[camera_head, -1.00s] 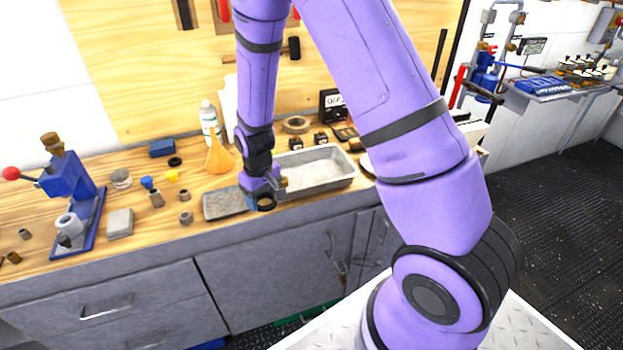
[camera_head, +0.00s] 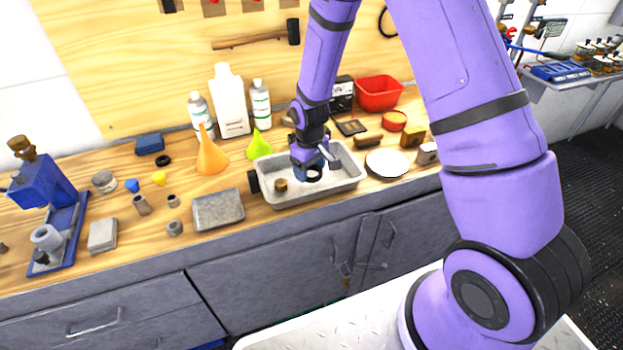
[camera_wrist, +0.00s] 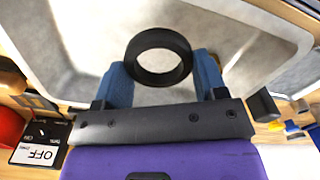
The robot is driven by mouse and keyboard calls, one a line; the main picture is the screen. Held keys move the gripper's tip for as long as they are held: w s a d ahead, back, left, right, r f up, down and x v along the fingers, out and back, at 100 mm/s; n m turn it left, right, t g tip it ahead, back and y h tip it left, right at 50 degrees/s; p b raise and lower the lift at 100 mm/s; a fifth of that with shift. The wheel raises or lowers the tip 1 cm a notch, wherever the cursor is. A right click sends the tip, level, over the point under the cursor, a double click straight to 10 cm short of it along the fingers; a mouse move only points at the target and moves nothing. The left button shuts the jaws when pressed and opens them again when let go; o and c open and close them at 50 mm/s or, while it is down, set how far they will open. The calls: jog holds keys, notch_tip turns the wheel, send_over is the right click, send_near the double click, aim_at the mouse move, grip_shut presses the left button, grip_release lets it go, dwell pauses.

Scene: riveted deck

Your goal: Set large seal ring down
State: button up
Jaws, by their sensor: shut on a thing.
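The large seal ring (camera_wrist: 158,57) is a thick black ring. In the wrist view it sits between the blue fingers of my gripper (camera_wrist: 163,75), which is shut on it. In the head view my gripper (camera_head: 315,172) is over the grey metal tray (camera_head: 338,186), and the ring (camera_head: 314,175) shows as a dark shape at its tip. The tray also fills much of the wrist view (camera_wrist: 85,30). I cannot tell whether the ring touches the tray floor.
A small brass-coloured piece (camera_head: 281,185) lies in the tray. An orange funnel (camera_head: 211,157), a green funnel (camera_head: 259,144) and bottles (camera_head: 229,105) stand behind. A red bin (camera_head: 378,93) is at the back right.

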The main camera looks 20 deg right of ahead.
aim_at(309, 187)
jog(key=shift+f, duration=2.25)
jog(key=shift+a+f, duration=0.1)
jog(key=shift+f, duration=0.05)
jog(key=o, duration=0.9)
